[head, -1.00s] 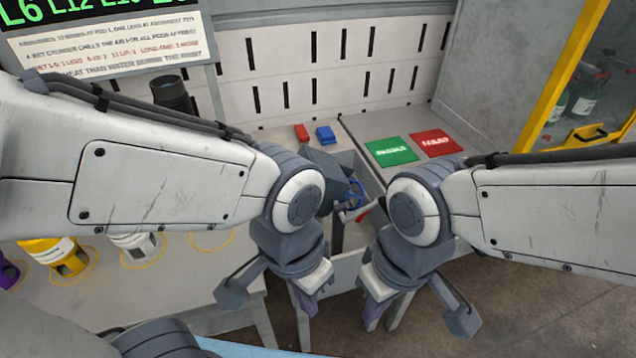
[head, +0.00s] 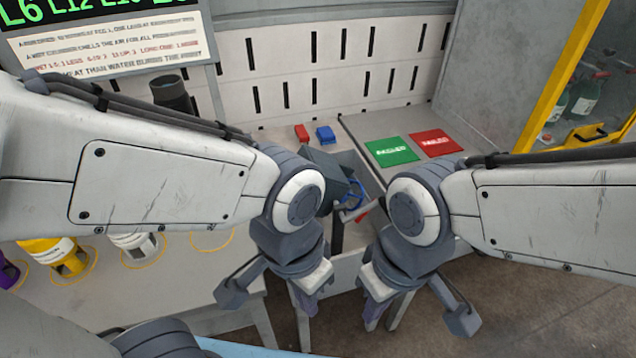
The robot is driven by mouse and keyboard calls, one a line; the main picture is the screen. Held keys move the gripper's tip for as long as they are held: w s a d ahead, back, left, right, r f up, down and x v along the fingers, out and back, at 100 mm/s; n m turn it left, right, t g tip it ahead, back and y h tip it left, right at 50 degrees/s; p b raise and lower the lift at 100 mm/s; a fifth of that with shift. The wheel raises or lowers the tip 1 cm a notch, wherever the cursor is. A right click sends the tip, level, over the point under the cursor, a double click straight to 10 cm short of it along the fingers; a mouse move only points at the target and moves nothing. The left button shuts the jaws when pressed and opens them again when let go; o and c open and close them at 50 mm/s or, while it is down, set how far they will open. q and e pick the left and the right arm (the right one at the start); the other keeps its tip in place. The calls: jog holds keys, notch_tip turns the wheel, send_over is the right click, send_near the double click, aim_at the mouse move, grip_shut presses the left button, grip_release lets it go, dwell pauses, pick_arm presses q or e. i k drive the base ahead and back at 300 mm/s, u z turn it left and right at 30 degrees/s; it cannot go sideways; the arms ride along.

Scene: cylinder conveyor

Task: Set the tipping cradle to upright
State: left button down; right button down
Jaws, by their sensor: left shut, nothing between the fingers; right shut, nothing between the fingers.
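The tipping cradle (head: 328,166), a dark grey box-like body, shows between my two wrists in the head view. It looks tilted, and my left wrist hides part of it. Beside it are blue curved parts (head: 353,193) and a grey lever (head: 352,214) with a red piece (head: 362,216) near it. My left gripper (head: 307,303) points down in front of the cradle, shut and empty. My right gripper (head: 372,309) hangs to its right, also shut and empty. Neither gripper visibly touches the cradle.
A green pad (head: 391,150) and a red pad (head: 437,143) lie on the right bench. A small red block (head: 302,132) and a blue block (head: 325,135) sit behind the cradle. Yellow (head: 58,254) and white (head: 137,243) cylinders stand at left. A black cylinder (head: 170,92) stands behind.

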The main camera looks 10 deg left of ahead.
aim_at(336, 174)
jog(key=z, duration=1.5)
jog(key=i, duration=0.9)
jog(key=u, duration=1.2)
